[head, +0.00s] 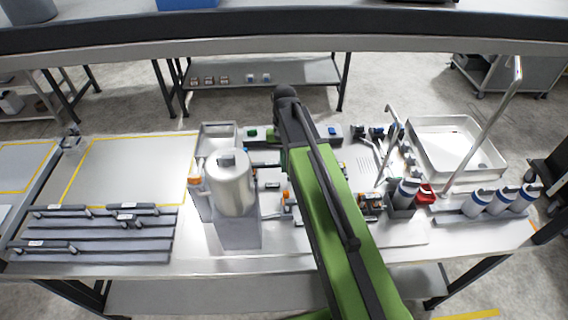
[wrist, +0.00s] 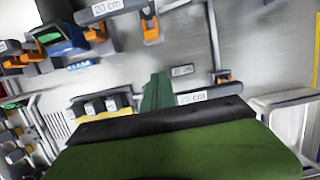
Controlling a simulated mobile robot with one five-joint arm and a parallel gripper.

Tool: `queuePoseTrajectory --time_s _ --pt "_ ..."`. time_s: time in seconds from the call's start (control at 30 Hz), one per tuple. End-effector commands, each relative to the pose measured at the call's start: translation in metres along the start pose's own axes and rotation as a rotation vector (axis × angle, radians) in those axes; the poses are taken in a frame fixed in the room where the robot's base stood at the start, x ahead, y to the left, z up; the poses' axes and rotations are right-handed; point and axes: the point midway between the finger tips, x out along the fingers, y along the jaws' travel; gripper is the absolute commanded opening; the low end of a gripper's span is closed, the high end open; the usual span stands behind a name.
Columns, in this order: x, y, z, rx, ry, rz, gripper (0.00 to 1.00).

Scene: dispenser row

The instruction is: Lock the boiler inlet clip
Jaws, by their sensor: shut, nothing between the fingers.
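A silver cylindrical boiler (head: 231,185) stands on a grey block left of my green arm in the head view. Small orange clips sit around it, one at its left (head: 195,181) and one at its right (head: 287,197). I cannot tell which one is the boiler inlet clip. My gripper (wrist: 158,88) shows as green fingers, shut and empty, apart from the orange clips in the picture. In the head view my arm hides much of the panel behind it.
A white sink tray (head: 455,150) is at the back right, with a tall grey pipe beside it. White-and-blue bottles (head: 502,200) stand in a rack at the right. Grey bars with handles (head: 95,235) lie at the left; the yellow-outlined area (head: 130,170) is clear.

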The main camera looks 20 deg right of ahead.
Motion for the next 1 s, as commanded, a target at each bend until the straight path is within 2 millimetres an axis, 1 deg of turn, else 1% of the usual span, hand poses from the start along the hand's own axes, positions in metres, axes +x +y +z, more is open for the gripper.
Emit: queuePoseTrajectory --time_s 0.03,0.13,0.17,0.2,0.33,0.43,0.73,0.83,0.93,1.0 --pt "0.023 0.000 -0.002 0.000 0.000 0.000 0.00" --pt "0.044 0.000 -0.002 -0.001 0.000 0.000 0.00" --pt "0.045 0.000 0.003 -0.001 0.000 0.000 0.00" --pt "0.039 0.000 0.017 -0.002 0.000 0.000 0.00" --pt "0.042 -0.001 0.035 -0.002 0.000 0.000 0.00" --pt "0.043 -0.001 0.040 -0.001 0.000 0.000 0.00" --pt "0.043 -0.001 0.040 -0.002 0.000 0.000 0.00" --pt "0.045 -0.001 0.050 -0.002 0.000 0.001 0.00" --pt "0.049 -0.001 0.065 -0.002 0.000 0.001 0.00" --pt "0.050 -0.001 0.070 -0.002 -0.001 0.001 0.00"
